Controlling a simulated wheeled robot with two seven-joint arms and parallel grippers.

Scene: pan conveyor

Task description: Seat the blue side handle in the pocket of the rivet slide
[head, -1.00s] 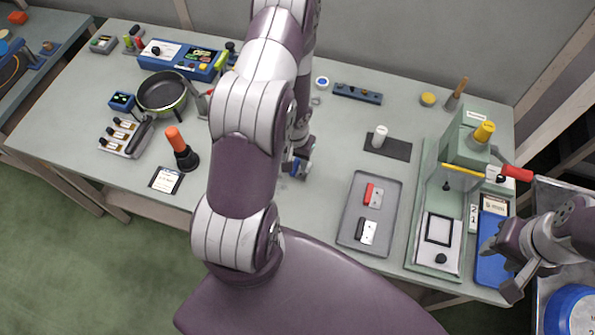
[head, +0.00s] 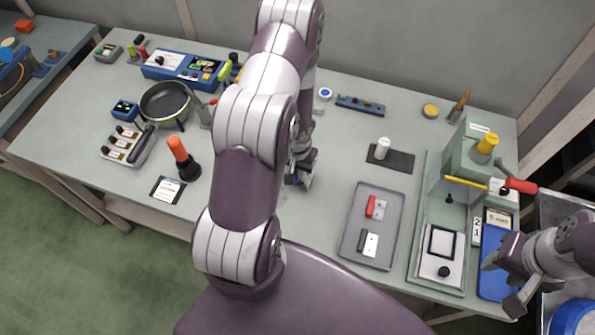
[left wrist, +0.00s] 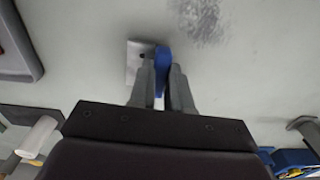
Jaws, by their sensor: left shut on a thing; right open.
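My left gripper (head: 302,180) is low over the middle of the table. In the left wrist view its fingers (left wrist: 162,85) are shut on the blue side handle (left wrist: 164,58). A pale metal plate (left wrist: 134,62) shows at the handle's left side. I cannot tell whether the handle touches the table; in the head view the gripper mostly hides it. The rivet slide (head: 436,268) is a pale plate with a black-framed square, at the front of the green press (head: 462,165) on the right. My right gripper (head: 502,285) is open and empty by the table's right front corner.
A grey tray (head: 352,238) holding a red and a black handle lies between my left gripper and the press. A white post (head: 383,148) stands on a dark pad (head: 402,161) behind it. A blue panel (head: 492,268) lies right of the press. A pan (head: 166,100) is at left.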

